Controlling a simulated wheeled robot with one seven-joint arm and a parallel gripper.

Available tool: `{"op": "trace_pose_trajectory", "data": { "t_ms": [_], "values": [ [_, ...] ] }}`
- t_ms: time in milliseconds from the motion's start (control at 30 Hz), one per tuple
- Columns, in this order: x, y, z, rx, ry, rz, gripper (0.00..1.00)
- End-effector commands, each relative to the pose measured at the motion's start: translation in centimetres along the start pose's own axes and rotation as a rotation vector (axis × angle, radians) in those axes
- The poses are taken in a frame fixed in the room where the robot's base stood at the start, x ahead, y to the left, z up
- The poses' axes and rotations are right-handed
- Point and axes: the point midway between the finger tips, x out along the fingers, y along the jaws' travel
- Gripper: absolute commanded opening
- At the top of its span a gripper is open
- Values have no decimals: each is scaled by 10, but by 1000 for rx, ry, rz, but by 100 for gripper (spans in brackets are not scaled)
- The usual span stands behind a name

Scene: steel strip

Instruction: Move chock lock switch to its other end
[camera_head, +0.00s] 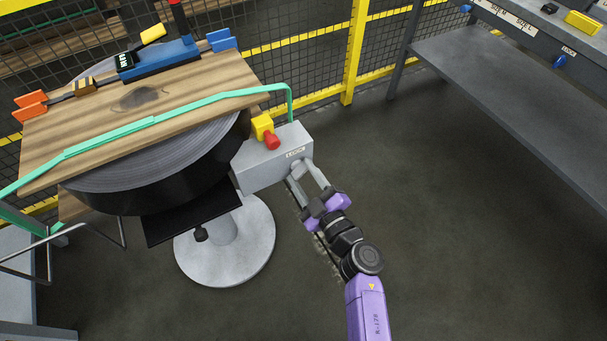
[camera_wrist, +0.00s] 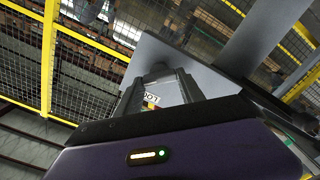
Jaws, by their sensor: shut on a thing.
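The grey control box (camera_head: 268,165) stands beside the round coil table and carries a small printed label on its top edge. The chock lock switch appears to be the small grey knob on the box's front face; it shows in the wrist view (camera_wrist: 157,72) between the ends of my fingers. My gripper (camera_head: 302,168) reaches up to that face with its fingers shut on the knob. The fingers hide most of the knob, so I cannot tell which end it is turned or slid to.
A red mushroom button (camera_head: 271,140) on a yellow base sits on the box top. A green strip (camera_head: 160,121) crosses the wooden board (camera_head: 200,83) and bends down by the box. A grey bench (camera_head: 500,85) stands at right. The floor between is clear.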

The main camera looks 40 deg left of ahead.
Motion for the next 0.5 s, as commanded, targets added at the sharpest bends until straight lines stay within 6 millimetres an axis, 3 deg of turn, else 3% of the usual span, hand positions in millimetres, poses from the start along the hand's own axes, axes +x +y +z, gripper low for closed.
{"op": "trace_pose_trajectory", "data": {
  "t_ms": [500],
  "values": [
    [-1,-3,2,-487,-1,0,5]
  ]
}}
